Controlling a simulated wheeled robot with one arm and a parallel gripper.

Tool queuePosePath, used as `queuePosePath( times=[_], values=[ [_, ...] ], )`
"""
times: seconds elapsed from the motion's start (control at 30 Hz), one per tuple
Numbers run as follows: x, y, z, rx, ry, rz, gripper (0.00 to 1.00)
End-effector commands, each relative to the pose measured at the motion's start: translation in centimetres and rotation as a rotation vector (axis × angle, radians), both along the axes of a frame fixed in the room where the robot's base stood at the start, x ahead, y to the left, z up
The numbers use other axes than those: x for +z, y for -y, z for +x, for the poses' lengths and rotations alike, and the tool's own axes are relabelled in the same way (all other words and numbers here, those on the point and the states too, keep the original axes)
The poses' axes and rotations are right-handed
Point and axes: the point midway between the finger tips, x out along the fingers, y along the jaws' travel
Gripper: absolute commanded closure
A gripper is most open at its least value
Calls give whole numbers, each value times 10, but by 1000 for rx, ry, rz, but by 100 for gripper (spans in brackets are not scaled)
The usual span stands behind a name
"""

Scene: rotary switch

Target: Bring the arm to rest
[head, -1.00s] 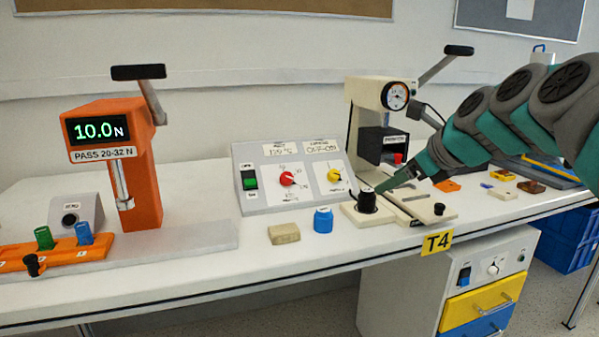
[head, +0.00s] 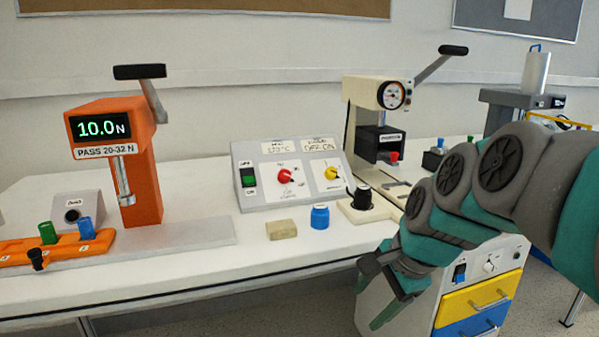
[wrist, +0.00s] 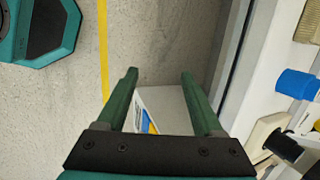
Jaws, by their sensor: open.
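My gripper (head: 375,292) hangs in front of the bench's front edge, to the right of centre in the head view, with its fingers pointing down. In the wrist view my gripper (wrist: 160,85) is open, with two green fingers apart and nothing between them. Below it are the floor and part of the drawer cabinet (wrist: 165,108). The control box (head: 290,178) with a red knob (head: 285,176) and a yellow knob (head: 331,173) stands on the bench, apart from my gripper. The yellow knob's pointer is tilted toward the lower right.
The white bench (head: 180,275) has a blue cap (head: 320,217), a tan block (head: 281,229) and a black knob on a cream base (head: 362,197) near its front. An orange tester (head: 115,150) stands left and a cream press (head: 375,105) behind. The drawer cabinet (head: 478,300) is beneath the bench.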

Motion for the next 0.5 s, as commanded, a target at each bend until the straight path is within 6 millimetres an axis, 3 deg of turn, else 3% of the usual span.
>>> queuePosePath(
  times=[0.1, 0.3, 0.5],
  values=[
    [-41, -3, -58, 308, -52, -138, 32],
    [-96, 10, -150, 821, -146, -287, 32],
    [-124, 26, -206, 1145, -212, -328, 32]
  ],
)
